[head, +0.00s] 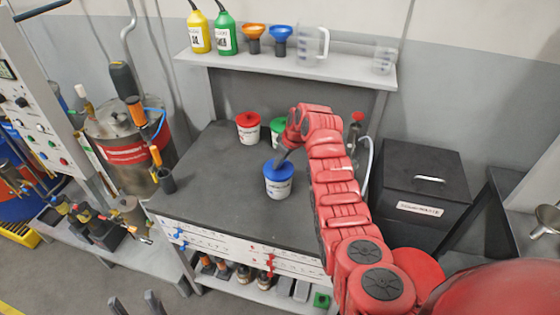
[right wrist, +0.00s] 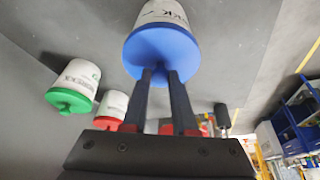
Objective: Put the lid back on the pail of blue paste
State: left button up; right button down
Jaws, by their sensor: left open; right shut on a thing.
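The white pail (head: 278,187) stands upright near the middle of the dark bench top. Its blue lid (head: 279,168) sits on the rim and looks level; I cannot tell if it is fully pressed down. My right gripper (head: 281,159) reaches it from above. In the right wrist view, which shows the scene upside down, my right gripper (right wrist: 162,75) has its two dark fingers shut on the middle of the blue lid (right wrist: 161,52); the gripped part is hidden. My left gripper (head: 136,302) is open and empty at the bottom edge, away from the bench.
A red-lidded pail (head: 248,130) and a green-lidded pail (head: 277,130) stand behind on the bench (head: 208,185). My right arm partly covers the green one. A shelf (head: 290,66) with bottles and funnels is above. The bench's left side is clear. A black waste bin (head: 423,185) stands right.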

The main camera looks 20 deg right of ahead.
jog(key=b, duration=0.4)
jog(key=shift+f, duration=0.2)
dwell(3.1)
jog(key=shift+c, duration=0.7)
grip_release()
jog(key=shift+r, duration=0.15)
jog(key=shift+r+b, duration=0.5)
jog(key=shift+r, duration=2.85)
grip_shut()
